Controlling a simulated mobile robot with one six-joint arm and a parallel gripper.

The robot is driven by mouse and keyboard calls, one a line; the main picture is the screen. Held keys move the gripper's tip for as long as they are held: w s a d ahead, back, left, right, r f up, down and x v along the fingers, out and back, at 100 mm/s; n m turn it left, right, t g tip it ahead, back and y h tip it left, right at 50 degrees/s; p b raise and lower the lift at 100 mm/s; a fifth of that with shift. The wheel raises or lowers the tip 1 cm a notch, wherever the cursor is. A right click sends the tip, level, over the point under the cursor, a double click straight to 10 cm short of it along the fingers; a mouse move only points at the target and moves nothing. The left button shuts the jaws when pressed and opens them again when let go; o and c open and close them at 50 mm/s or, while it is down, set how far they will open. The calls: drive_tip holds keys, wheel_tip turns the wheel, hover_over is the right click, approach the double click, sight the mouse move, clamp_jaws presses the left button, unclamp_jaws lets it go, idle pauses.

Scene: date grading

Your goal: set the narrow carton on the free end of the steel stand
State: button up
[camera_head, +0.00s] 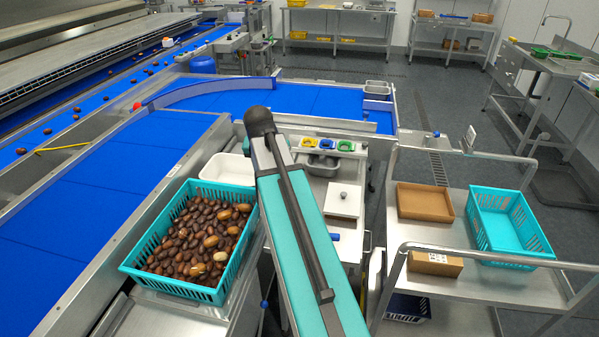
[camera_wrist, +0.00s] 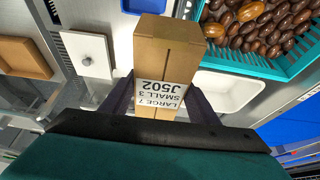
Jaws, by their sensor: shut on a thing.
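In the wrist view my gripper (camera_wrist: 158,98) is shut on a narrow brown carton (camera_wrist: 168,45), one dark finger on each side. The carton's white label reads LARGE 7, SMALL 3, J502. The head view shows my arm, but the gripper and held carton are hidden there. A steel stand (camera_head: 178,309) at the lower left bears a teal crate (camera_head: 168,279) full of dates. The crate also shows at the top right of the wrist view (camera_wrist: 262,66), beside the carton. I cannot tell whether the carton touches anything below it.
A white tub (camera_head: 229,168) lies behind the crate. A white lidded board (camera_head: 343,201) is on the bench right of my arm. The cart at right holds a brown tray (camera_head: 424,203), an empty teal crate (camera_head: 506,224) and another labelled carton (camera_head: 435,263). Blue conveyors (camera_head: 110,205) run at left.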

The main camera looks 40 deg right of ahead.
drive_tip(key=w+a+r+n+y, duration=0.1)
drive_tip(key=a+r+n, duration=0.1)
drive_tip(key=a, duration=0.7)
drive_tip(key=w+a+r+n+t+y, duration=0.1)
drive_tip(key=a+n, duration=0.3)
drive_tip(key=a, duration=0.6)
drive_tip(key=w+a+r+n+y, duration=0.1)
drive_tip(key=a+n, duration=0.3)
drive_tip(key=a, duration=0.6)
drive_tip(key=shift+w+r+t+b, duration=0.3)
drive_tip(key=shift+w+r+b, duration=0.15)
drive_tip(key=shift+w+r, duration=0.3)
drive_tip(key=shift+s, duration=0.1)
